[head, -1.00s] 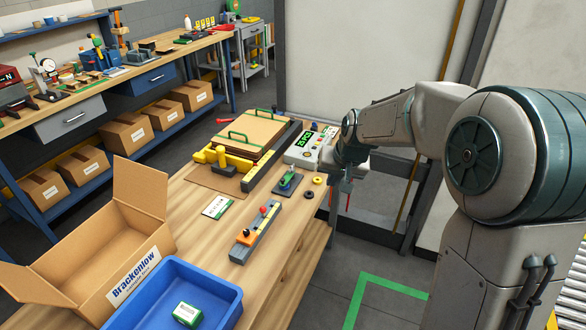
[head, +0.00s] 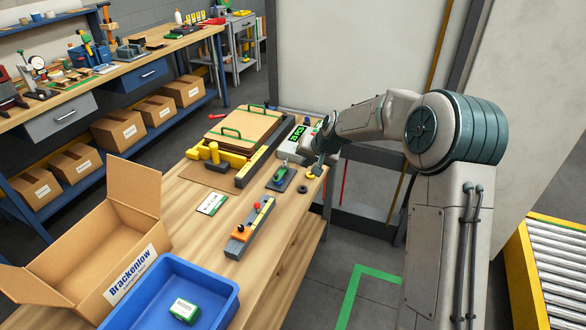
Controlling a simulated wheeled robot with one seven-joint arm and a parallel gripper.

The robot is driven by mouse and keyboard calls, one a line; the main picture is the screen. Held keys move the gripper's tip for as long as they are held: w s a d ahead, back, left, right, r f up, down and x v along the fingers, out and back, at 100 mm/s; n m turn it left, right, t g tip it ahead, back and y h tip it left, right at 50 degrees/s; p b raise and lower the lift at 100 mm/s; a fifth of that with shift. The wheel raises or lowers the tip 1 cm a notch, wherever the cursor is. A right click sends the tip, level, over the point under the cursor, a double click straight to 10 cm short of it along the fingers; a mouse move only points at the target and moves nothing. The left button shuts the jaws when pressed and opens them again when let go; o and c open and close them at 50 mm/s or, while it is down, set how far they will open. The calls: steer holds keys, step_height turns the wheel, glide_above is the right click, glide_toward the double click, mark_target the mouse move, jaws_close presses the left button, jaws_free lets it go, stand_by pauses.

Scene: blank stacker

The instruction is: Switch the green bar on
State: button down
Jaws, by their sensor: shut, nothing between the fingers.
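A small green bar-like piece (head: 281,176) sits on a dark plate on the wooden bench, with a short grey post at its far end. I cannot tell from this view whether it is switched on. My gripper (head: 317,170) is shut and empty, pointing down at the bench's right edge.
A grey bar with an orange block and red knob (head: 249,228) lies nearer.

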steer(key=p, duration=0.2)
glide_toward(280, 178)
steer(key=d+f, duration=0.1)
steer(key=w+d+f, duration=0.1)
steer(key=f, duration=0.1)
steer(key=shift+w, duration=0.15)
steer(key=a, duration=0.1)
steer(key=a+p, duration=0.1)
steer(key=a, duration=0.1)
steer(key=shift+w+f, duration=0.4)
steer(key=shift+w+a+f+p, duration=0.2)
steer(key=shift+a+p, duration=0.15)
steer(key=shift+a, duration=0.15)
steer(key=shift+s+a+m, duration=0.1)
steer(key=shift+a+m, duration=0.15)
steer(key=shift+m, duration=0.05)
